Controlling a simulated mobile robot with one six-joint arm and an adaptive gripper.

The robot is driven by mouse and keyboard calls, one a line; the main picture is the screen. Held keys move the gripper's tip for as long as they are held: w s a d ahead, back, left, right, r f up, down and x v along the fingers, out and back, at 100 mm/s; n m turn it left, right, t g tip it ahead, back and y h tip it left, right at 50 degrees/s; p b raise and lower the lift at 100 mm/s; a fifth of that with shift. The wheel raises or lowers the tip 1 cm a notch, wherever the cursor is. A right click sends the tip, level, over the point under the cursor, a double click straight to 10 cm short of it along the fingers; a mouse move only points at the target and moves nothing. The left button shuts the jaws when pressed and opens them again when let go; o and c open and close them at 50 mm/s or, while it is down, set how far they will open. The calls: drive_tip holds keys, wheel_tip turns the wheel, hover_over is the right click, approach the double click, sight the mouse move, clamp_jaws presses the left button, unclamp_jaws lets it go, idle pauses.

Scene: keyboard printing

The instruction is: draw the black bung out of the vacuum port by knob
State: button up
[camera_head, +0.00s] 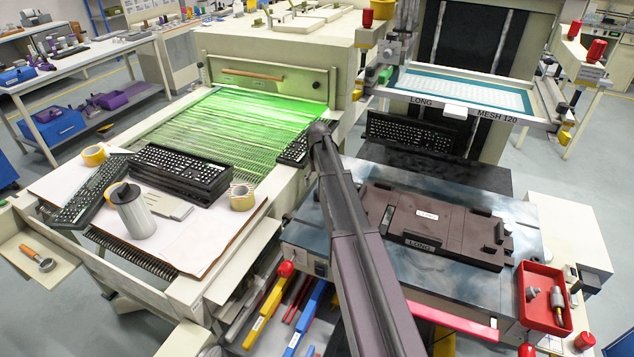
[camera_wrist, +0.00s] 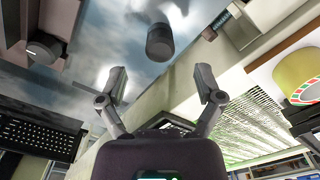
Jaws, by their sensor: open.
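In the wrist view a short black cylinder (camera_wrist: 160,42), which looks like the bung's knob, stands out from a mottled blue-grey metal surface (camera_wrist: 92,35). The port around its base cannot be made out. My gripper (camera_wrist: 161,84) is open and empty. Its two fingers are apart, with the cylinder ahead of them, roughly centred between them and not touched. In the head view my arm hides the gripper and the cylinder.
A brown fixture (camera_head: 440,222) lies on the metal table (camera_head: 520,212). In the wrist view a dark round knob (camera_wrist: 45,48) is at left and a tape roll (camera_wrist: 297,75) at right. A red tray (camera_head: 541,278) holds small parts. A lit green conveyor (camera_head: 240,125) is at left.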

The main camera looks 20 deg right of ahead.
drive_tip(key=shift+f+b, duration=2.15)
drive_tip(key=shift+f, duration=0.25)
clamp_jaws()
drive_tip(key=shift+r, duration=0.1)
drive_tip(key=shift+r+p, duration=1.4)
drive_tip(key=shift+p, duration=0.1)
